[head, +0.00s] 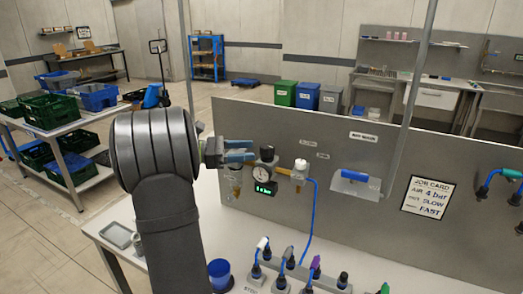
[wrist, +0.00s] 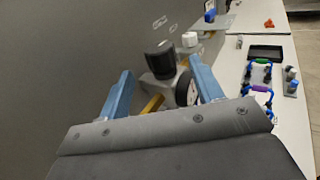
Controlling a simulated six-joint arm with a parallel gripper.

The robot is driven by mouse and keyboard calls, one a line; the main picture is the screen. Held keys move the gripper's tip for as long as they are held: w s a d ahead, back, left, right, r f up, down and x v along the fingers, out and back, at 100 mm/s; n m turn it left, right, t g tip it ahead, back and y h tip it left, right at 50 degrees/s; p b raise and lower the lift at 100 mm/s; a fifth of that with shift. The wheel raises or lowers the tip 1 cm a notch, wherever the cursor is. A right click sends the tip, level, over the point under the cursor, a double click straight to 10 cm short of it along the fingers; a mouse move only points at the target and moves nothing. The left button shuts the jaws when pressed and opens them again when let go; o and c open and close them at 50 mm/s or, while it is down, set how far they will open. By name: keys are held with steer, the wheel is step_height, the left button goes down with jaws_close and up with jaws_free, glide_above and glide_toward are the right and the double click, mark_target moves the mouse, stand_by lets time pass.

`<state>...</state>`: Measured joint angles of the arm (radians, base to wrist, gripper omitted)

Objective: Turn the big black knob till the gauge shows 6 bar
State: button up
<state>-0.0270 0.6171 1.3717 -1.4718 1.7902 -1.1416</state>
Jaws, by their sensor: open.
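The big black knob (head: 267,153) sits on top of the regulator on the grey panel. Below it are the round gauge (head: 261,174) and a green-lit display (head: 265,188), whose digits are too small to read surely. My gripper (head: 250,149) is open just left of the knob in the head view. In the wrist view the knob (wrist: 160,60) stands between and beyond the blue fingers of my gripper (wrist: 161,68), with no clear contact. The gauge (wrist: 187,91) is partly hidden by the right finger.
A white-capped fitting (head: 300,168) with a blue hose is right of the regulator. Several plugs and cables stand on the bench below, near a blue cup (head: 220,272).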

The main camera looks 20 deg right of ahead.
mark_target(274, 146)
steer(key=v, duration=1)
steer(key=shift+a, duration=0.35)
steer(key=shift+w, duration=0.1)
steer(key=shift+c, duration=0.7)
steer(key=shift+r+x, duration=0.25)
steer(key=shift+x, duration=0.8)
steer(key=shift+c, duration=0.5)
steer(key=x, duration=1.7)
steer(key=shift+d, duration=0.1)
steer(key=shift+c, duration=0.2)
steer(key=shift+f+g, duration=0.1)
steer(key=shift+g, duration=0.2)
steer(key=c, duration=0.7)
